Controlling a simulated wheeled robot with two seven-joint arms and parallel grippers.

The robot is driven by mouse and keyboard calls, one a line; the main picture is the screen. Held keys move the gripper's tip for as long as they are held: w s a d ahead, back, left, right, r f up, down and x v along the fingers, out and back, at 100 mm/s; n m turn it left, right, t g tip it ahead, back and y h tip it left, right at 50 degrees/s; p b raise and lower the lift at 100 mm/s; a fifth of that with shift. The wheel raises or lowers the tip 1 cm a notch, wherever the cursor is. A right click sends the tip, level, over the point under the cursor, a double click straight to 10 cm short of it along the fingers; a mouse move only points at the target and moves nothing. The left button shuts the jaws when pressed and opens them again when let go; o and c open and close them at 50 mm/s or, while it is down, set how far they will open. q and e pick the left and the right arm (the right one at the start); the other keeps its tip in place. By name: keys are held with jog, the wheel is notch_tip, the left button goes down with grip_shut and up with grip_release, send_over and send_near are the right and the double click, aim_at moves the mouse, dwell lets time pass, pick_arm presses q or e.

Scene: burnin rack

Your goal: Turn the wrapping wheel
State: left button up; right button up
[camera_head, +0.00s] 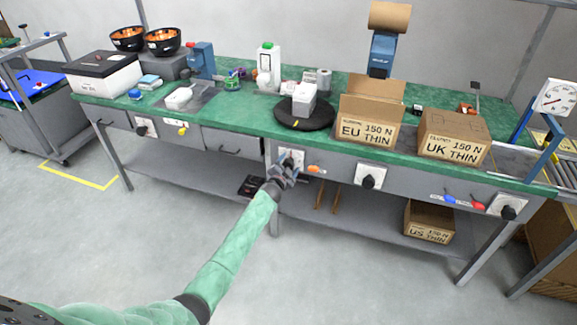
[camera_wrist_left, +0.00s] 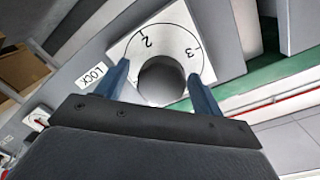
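A round dark knob (camera_wrist_left: 161,82) sits on a white dial plate (camera_wrist_left: 178,38) marked 2 and 3, with a LOCK label beside it in the left wrist view. My left gripper (camera_wrist_left: 158,72) is open, with one blue finger on each side of the knob; I cannot tell whether they touch it. In the head view my left gripper (camera_head: 286,170) is at the bench front and mostly hides this knob; part of its white plate (camera_head: 292,155) shows. A black round turntable (camera_head: 304,117) above carries a white box (camera_head: 304,98). No label names the wrapping wheel. My right gripper is out of view.
Other dial knobs (camera_head: 369,181) line the bench front. An orange handle (camera_head: 314,169) is just right of my left gripper. Open EU (camera_head: 370,130) and closed UK (camera_head: 452,150) cartons stand on the green benchtop (camera_head: 232,118). A lower shelf (camera_head: 335,223) runs underneath; the front floor is clear.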

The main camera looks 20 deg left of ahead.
pick_arm(q)
jog(key=shift+s+a, duration=0.1)
jog(key=shift+s, duration=0.3)
jog(key=s+b, duration=0.1)
jog(key=s, duration=0.6)
jog(key=shift+a+r, duration=0.2)
jog(key=shift+r, duration=0.05)
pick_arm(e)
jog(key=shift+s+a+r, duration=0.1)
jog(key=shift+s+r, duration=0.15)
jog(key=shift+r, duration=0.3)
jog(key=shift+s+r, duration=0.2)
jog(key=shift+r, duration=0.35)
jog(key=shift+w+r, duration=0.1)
